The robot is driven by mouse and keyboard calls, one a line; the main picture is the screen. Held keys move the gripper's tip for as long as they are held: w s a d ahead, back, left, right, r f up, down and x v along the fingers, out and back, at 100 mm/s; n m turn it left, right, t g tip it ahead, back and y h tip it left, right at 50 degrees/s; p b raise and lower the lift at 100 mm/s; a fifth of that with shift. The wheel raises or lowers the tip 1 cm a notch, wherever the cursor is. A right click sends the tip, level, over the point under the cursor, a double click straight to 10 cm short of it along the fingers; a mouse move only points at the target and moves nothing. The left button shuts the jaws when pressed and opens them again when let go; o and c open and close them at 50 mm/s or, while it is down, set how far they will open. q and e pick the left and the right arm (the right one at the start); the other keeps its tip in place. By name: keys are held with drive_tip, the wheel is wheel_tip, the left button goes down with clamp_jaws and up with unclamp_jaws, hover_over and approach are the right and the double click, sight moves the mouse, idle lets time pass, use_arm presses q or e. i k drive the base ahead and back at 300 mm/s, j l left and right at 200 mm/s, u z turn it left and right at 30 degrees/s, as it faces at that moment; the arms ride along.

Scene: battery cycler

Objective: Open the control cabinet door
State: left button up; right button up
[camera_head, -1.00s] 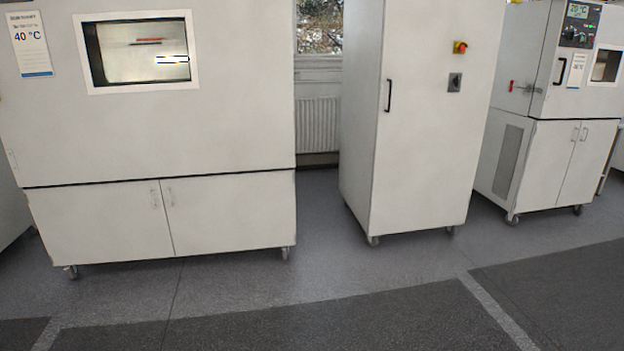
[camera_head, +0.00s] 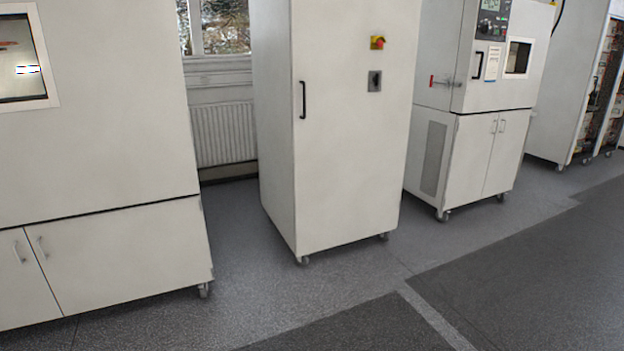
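The control cabinet (camera_head: 345,170) is a tall white cabinet on castors, standing near the middle of the head view. Its door faces me at a slant and looks closed. A black vertical handle (camera_head: 302,99) is on the door's left side. A red and yellow switch (camera_head: 377,42) and a dark rotary switch on a grey plate (camera_head: 374,81) are on the upper right of the door. Neither of my grippers shows in the head view.
A large white chamber (camera_head: 100,150) with a window stands at the left. A smaller test chamber (camera_head: 478,150) stands right of the cabinet. Beyond it is an open rack (camera_head: 600,95). A radiator (camera_head: 223,133) is behind the gap. The grey floor (camera_head: 330,285) in front is clear.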

sight(350, 142)
drive_tip(key=i+z, duration=0.1)
drive_tip(key=i, duration=1.05)
drive_tip(key=i+l+u, duration=0.2)
drive_tip(key=i, duration=0.35)
drive_tip(key=i+u, duration=0.15)
drive_tip(key=i, duration=0.4)
drive_tip(key=i+l+u, duration=0.2)
drive_tip(key=i+u, duration=0.15)
drive_tip(key=i+l+u, duration=0.35)
drive_tip(key=i+j, duration=0.05)
